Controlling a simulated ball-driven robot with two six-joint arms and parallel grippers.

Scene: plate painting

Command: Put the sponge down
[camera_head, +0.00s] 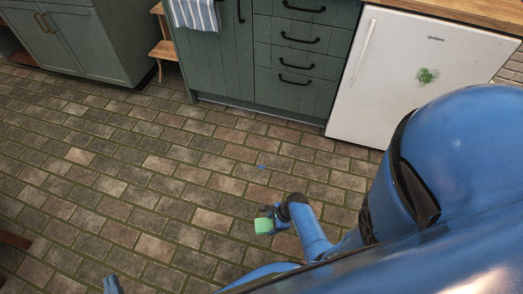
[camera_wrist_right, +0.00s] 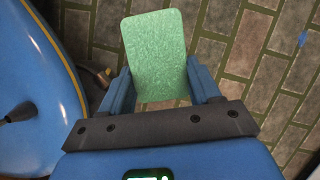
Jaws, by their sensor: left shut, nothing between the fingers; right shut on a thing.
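The green sponge (camera_head: 263,225) is held up over the brick floor, low in the middle of the head view. My right gripper (camera_head: 268,218) is shut on it. In the right wrist view the sponge (camera_wrist_right: 157,55) stands out between the two blue fingers, a flat rounded rectangle. Its lower edge lies between the fingers of my right gripper (camera_wrist_right: 160,92). My left gripper (camera_head: 111,285) shows only in part at the bottom edge of the head view, shut and empty, well to the left of the sponge.
The brick-patterned floor (camera_head: 140,165) is mostly clear. A small blue mark (camera_head: 262,167) lies on it. Green drawers (camera_head: 300,60) and a white fridge (camera_head: 405,75) with a green patch (camera_head: 427,76) stand at the back. A wooden stool (camera_head: 163,48) stands beside the left cabinet.

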